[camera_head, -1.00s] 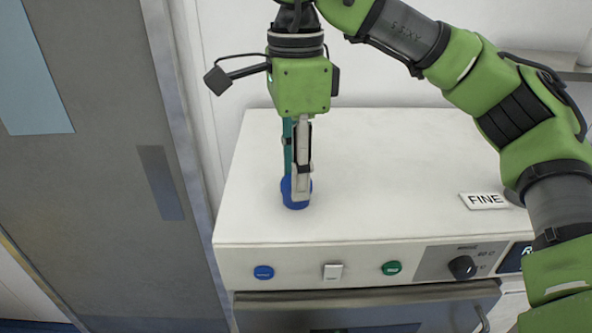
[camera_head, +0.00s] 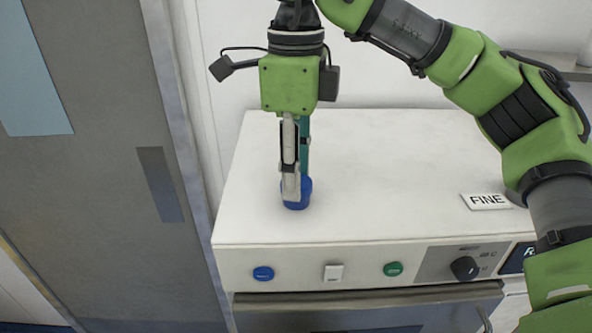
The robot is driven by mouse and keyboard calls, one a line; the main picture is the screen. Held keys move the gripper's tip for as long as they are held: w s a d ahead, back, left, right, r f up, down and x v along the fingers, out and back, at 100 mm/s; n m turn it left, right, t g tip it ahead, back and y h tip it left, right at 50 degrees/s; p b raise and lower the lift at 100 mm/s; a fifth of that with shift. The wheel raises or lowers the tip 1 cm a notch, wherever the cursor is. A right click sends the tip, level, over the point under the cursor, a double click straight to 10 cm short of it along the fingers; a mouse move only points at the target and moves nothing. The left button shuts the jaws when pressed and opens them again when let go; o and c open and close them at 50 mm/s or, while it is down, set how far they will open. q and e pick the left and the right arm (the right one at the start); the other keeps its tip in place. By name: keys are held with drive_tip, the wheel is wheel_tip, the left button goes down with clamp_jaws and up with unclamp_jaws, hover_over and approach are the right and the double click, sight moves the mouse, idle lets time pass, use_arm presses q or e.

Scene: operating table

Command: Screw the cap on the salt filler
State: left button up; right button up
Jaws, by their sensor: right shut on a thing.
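A blue cap (camera_head: 302,200) sits at the top surface of the white machine (camera_head: 400,190), left of its middle. The salt filler under the cap cannot be made out. My right gripper (camera_head: 297,188) points straight down and is shut on the blue cap. Its fingers hide part of the cap. My left gripper is not in view.
The machine's front carries a blue button (camera_head: 263,273), a white switch (camera_head: 333,272), a green button (camera_head: 393,269) and a dark knob (camera_head: 464,267). A "FINE" label (camera_head: 486,200) lies at the right. A grey door (camera_head: 100,200) stands left.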

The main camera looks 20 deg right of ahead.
drive_tip(key=shift+m, duration=0.9)
drive_tip(key=shift+c, duration=1.1)
drive_tip(key=o, duration=1.4)
drive_tip(key=shift+r, duration=0.15)
wheel_tip(320, 180, up, 12)
